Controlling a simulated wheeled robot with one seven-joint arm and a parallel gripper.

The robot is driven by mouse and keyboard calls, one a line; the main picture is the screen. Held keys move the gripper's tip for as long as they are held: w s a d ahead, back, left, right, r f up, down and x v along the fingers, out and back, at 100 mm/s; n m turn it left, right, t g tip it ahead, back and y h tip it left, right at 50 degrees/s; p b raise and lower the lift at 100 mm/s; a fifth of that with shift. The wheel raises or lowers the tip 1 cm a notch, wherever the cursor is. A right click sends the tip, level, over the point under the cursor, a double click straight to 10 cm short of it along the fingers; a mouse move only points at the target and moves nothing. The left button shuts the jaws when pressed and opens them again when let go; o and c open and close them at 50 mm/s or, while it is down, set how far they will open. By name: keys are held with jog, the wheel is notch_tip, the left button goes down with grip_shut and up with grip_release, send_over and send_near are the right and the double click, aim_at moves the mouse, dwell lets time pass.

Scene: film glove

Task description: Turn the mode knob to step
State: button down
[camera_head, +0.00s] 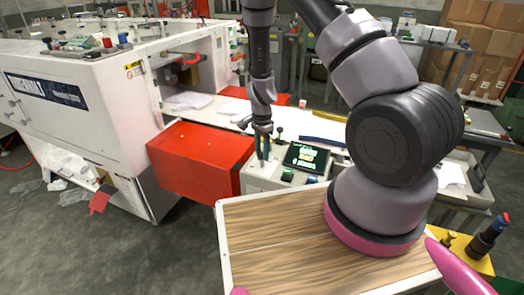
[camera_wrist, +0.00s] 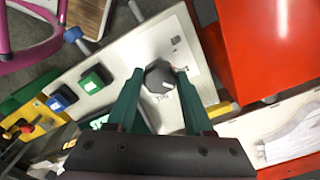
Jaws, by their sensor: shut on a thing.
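The mode knob (camera_wrist: 160,78) is a dark grey faceted knob on a white control panel (camera_wrist: 125,50). In the wrist view it sits between the two green fingers of my gripper (camera_wrist: 160,75), which are shut on its sides. Small printed labels show on the panel around it, but they are too small to read surely, and I cannot tell which one the knob points to. In the head view my gripper (camera_head: 262,157) reaches down to the left part of the panel, and the knob is hidden or too small to make out there.
A screen (camera_head: 307,157), a green button (camera_head: 288,175) and a blue button (camera_head: 312,180) are right of the gripper. A red box (camera_head: 200,155) stands close on the left. A wooden tabletop (camera_head: 285,240) is in front. A white machine (camera_head: 75,100) fills the left.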

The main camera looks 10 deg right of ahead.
aim_at(262, 152)
jog(key=shift+c, duration=1.4)
grip_release()
jog(key=shift+r, duration=0.1)
notch_tip(262, 152, up, 11)
jog(key=shift+f, duration=0.2)
